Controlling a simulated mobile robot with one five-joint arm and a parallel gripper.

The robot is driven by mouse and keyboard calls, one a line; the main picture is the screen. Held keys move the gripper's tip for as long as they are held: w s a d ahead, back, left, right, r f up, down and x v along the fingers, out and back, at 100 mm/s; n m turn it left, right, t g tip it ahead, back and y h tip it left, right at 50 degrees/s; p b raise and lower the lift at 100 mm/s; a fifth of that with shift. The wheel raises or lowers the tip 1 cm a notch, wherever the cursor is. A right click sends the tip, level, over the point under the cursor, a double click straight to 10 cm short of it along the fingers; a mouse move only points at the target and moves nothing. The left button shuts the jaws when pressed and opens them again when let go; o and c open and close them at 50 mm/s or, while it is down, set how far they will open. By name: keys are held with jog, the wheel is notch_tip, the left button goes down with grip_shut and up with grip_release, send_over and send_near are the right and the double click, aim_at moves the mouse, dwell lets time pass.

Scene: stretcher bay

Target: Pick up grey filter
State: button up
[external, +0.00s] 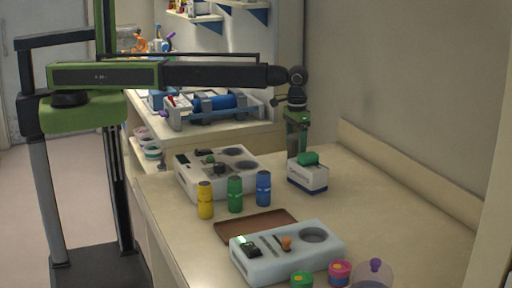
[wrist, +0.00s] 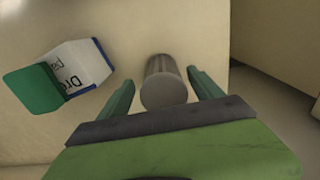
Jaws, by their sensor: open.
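The grey filter (wrist: 164,88) is a short grey cylinder on the cream counter, seen from above in the wrist view. It sits between the two green fingers of my gripper (wrist: 161,77), with gaps on both sides. My gripper is open and points down. In the external view my gripper (external: 297,146) is low over the counter, just behind the white box with a green top (external: 308,178). I cannot make out the filter in the external view.
The white box with the green top (wrist: 80,72) lies close left of my gripper in the wrist view. Yellow, green and blue bottles (external: 263,188), a brown tray (external: 262,224) and two white devices (external: 290,250) stand nearby. The counter's right side is clear, bordered by a raised back edge.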

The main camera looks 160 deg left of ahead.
aim_at(295, 154)
jog(key=f+b, duration=0.3)
jog(key=f, duration=0.1)
jog(key=shift+s+f, duration=0.2)
jog(key=shift+r, duration=0.2)
jog(key=shift+c, duration=0.6)
jog(key=c, duration=1.5)
